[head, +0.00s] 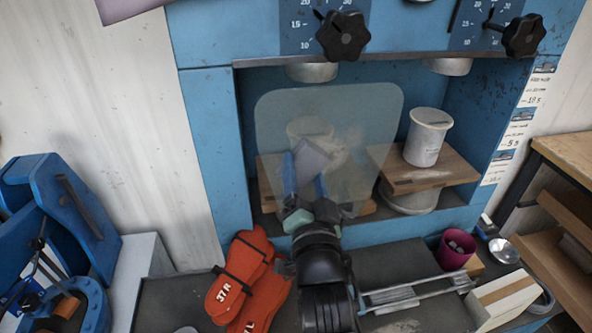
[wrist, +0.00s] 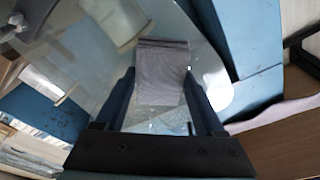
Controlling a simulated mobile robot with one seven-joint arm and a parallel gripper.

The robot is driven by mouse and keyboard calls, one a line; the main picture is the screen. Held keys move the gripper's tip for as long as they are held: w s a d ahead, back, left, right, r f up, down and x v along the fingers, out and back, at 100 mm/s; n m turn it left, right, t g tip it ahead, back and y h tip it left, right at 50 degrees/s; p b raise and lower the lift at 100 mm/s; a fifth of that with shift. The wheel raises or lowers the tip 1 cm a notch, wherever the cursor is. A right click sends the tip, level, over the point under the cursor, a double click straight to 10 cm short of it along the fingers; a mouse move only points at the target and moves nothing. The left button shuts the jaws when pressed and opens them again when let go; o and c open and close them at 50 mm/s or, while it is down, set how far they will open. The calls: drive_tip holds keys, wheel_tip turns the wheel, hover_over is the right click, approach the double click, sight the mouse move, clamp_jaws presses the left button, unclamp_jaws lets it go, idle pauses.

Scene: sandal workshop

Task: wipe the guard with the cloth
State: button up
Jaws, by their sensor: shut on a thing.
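The guard (head: 365,107) is a clear, rounded panel standing in front of the left bay of the blue press. A pale smear shows on it near its middle, right of the cloth. The cloth (head: 311,157) is a folded grey pad. My gripper (head: 306,181) is shut on the cloth and holds it up at the lower middle of the guard. In the wrist view the cloth (wrist: 160,78) sits between my two fingers with the guard (wrist: 93,52) behind it. I cannot tell whether the cloth touches the guard.
A white tub (head: 426,137) stands on a wooden board (head: 436,174) in the right bay. A magenta cup (head: 455,250) and a pale box (head: 501,297) are at lower right. Black knobs (head: 342,36) jut out above the guard.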

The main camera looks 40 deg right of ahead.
sight(331, 155)
drive_tip(key=shift+s+d, duration=0.55)
drive_tip(key=shift+d, duration=0.25)
drive_tip(key=shift+s+d+f+b, duration=0.1)
drive_tip(key=shift+s+d+b, duration=0.2)
drive_tip(key=shift+d+b, duration=0.25)
drive_tip(key=shift+s+d+b, duration=0.3)
drive_tip(key=shift+d+b, duration=0.15)
drive_tip(key=shift+d, duration=0.15)
drive_tip(key=shift+s+d+b, duration=0.25)
drive_tip(key=shift+d+b, duration=0.05)
drive_tip(key=shift+d, duration=0.05)
